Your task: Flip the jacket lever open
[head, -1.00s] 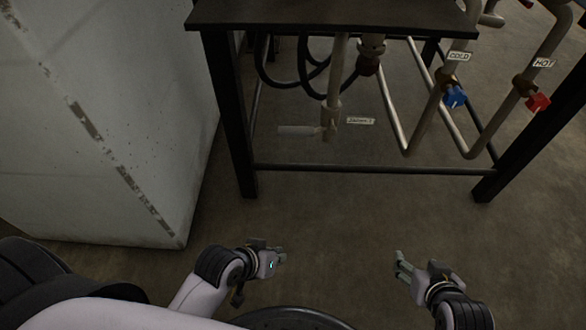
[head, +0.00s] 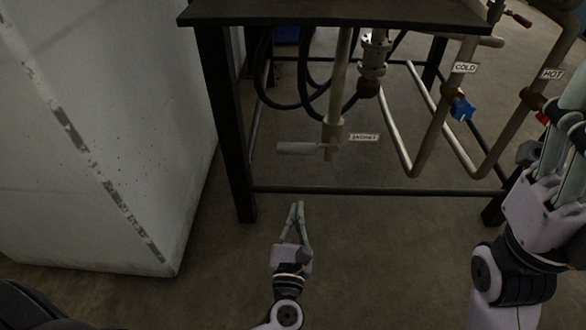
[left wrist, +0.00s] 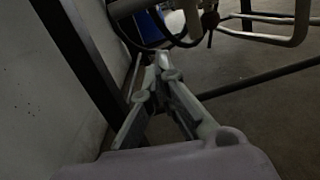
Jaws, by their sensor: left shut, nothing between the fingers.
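The jacket lever (head: 300,148) is a pale grey handle under the table. It points left, roughly level, from a valve on a vertical pipe (head: 333,130). A small white tag (head: 364,137) hangs just right of that valve. My left gripper (head: 297,205) is below and in front of the lever, fingers pointing up toward it, shut and empty, apart from it. Its closed fingers also show in the left wrist view (left wrist: 162,60), with pale piping above them. My right gripper (head: 566,140) is at the right edge, partly cut off; whether its fingers are open is unclear.
A dark table frame (head: 225,130) surrounds the pipes, with a low crossbar (head: 380,190) between my left gripper and the valve. A white cabinet (head: 110,140) stands at left. Black hoses (head: 265,80) hang behind. Blue (head: 462,109) and red (head: 542,117) valve handles are at right.

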